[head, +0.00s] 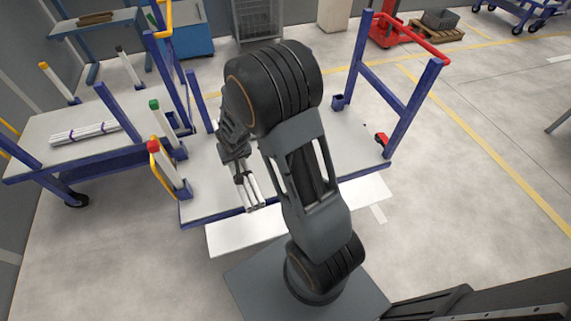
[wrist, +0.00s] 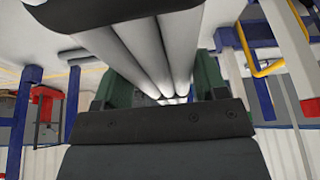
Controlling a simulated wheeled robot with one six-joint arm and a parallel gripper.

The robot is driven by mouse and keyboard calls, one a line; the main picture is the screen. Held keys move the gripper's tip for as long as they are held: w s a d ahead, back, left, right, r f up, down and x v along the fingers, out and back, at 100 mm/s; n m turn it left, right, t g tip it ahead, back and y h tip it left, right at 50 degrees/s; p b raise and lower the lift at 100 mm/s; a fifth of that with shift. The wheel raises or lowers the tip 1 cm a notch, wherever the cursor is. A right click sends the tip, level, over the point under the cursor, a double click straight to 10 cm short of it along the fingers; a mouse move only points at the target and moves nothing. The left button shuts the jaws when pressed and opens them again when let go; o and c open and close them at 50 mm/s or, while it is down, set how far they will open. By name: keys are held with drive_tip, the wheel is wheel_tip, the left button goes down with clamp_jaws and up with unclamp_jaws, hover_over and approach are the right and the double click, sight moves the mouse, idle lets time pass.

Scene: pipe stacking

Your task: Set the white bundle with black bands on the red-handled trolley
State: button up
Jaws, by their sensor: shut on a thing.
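My gripper (head: 240,178) is shut on the white bundle (head: 252,195), which shows as several slim white pipes side by side. The bundle hangs tilted over the front left part of the red-handled trolley (head: 340,150). That trolley has a pale deck, a blue frame and a red handle bar (head: 412,42). In the wrist view the bundle (wrist: 150,55) runs away from the camera between my jaws. A dark shape crosses it at the top; I cannot tell if it is a band. My arm hides part of the deck, and whether the bundle touches the deck is unclear.
A red-capped post (head: 168,168) and a green-capped post (head: 166,122) stand along the trolley's left side. Another trolley (head: 45,155) at left carries a purple-banded white bundle (head: 85,132). Open floor lies at right.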

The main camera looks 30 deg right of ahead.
drive_tip(key=w+d+f+m+h+b, duration=0.2)
drive_tip(key=d+f+m+b, duration=0.15)
drive_tip(key=f+b, duration=1.1)
drive_tip(key=s+d+r+m+g+h+b, duration=0.1)
drive_tip(key=s+d+r+m+g, duration=0.15)
drive_tip(key=s+d+m, duration=0.5)
drive_tip(key=s+d+r+m+g+h, duration=0.1)
drive_tip(key=s+d+m+g, duration=0.2)
drive_tip(key=s+d+m, duration=0.4)
drive_tip(key=shift+m, duration=0.6)
drive_tip(key=w+d+f+b, duration=0.1)
drive_tip(key=w+d+f, duration=0.1)
drive_tip(key=w+f, duration=0.1)
drive_tip(key=w+d+f+b, duration=0.1)
drive_tip(key=w+d+f, duration=0.1)
drive_tip(key=w, duration=0.3)
drive_tip(key=w+d+f+b, duration=0.2)
drive_tip(key=w+f, duration=0.2)
drive_tip(key=w, duration=0.1)
drive_tip(key=shift+d, duration=0.25)
drive_tip(key=shift+w+d+f+b, duration=0.15)
drive_tip(key=shift+f+b, duration=0.25)
drive_tip(key=shift+f, duration=0.6)
drive_tip(key=shift+w+f+b, duration=0.15)
drive_tip(key=shift+f+b, duration=0.25)
drive_tip(key=shift+f, duration=0.6)
drive_tip(key=shift+f+b, duration=0.2)
drive_tip(key=shift+b, duration=0.1)
drive_tip(key=o, duration=1.1)
